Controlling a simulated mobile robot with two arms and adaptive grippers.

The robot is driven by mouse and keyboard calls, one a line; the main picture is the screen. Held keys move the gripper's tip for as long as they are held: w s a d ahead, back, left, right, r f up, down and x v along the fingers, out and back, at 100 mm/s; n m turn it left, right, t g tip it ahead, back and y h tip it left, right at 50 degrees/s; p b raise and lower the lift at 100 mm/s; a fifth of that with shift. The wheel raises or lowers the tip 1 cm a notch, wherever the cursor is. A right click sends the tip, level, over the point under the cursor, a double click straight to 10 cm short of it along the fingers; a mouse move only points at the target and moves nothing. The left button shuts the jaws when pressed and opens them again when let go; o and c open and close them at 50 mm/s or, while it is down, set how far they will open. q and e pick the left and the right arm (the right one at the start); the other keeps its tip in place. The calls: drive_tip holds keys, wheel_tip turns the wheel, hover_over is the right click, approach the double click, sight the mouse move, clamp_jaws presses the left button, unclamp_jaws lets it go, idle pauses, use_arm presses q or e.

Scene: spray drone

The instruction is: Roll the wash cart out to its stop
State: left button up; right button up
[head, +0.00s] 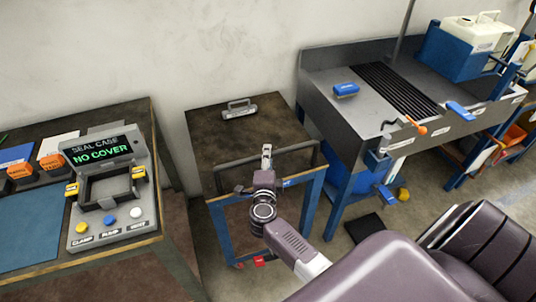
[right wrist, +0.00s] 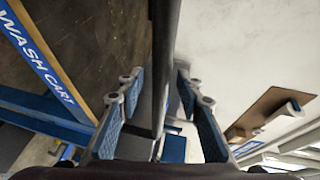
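The wash cart (head: 200,130) has a dark brown top and a blue frame, and stands between the left bench and the sink table. Its handle bar (head: 300,147) runs along the near side. My right gripper (head: 266,155) is at the middle of this bar. In the right wrist view the dark bar (right wrist: 161,60) passes between the blue-padded fingers (right wrist: 160,105), with gaps on both sides. The fingers are open around it. The "WASH CART" label (right wrist: 38,55) shows at the left there. My left gripper is not in view.
A grey handled item (head: 239,109) lies on the cart top. The left bench holds a seal case device (head: 108,185) reading "NO COVER". The grey sink table (head: 345,130) stands close on the right. A dark mat (head: 364,227) lies on the floor. A red part (head: 259,262) shows low on the cart.

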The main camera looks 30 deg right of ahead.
drive_tip(key=shift+w+d+f, duration=0.1)
drive_tip(key=shift+w+d, duration=0.3)
drive_tip(key=shift+w, duration=0.1)
clamp_jaws()
